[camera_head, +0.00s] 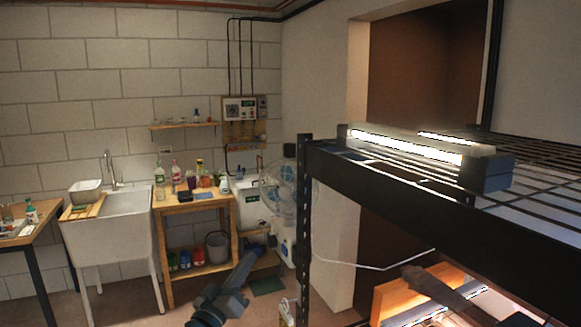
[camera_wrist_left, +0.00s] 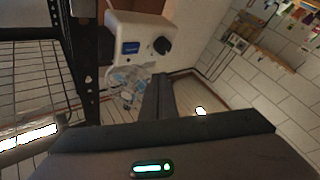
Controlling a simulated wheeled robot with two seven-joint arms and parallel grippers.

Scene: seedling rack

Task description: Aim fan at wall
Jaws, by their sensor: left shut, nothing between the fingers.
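The fan (camera_head: 279,190) has a pale, see-through round cage and stands just left of the black rack post, which hides part of it. In the left wrist view the fan cage (camera_wrist_left: 127,84) shows below a white box (camera_wrist_left: 135,38) with a blue label and a black knob; I cannot tell whether the box is part of the fan. My left gripper (camera_head: 250,258) is shut and empty, below and left of the fan in the head view. Its fingers (camera_wrist_left: 158,90) appear just right of the cage in the wrist view, seemingly apart from it. My right gripper is not clearly seen.
The black wire rack (camera_head: 420,195) with lit lamps (camera_head: 405,145) fills the right side. A wooden bench (camera_head: 190,203) with bottles and a white sink (camera_head: 112,232) stand along the block wall (camera_head: 80,60). A white cable (camera_head: 370,267) hangs beneath the rack shelf.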

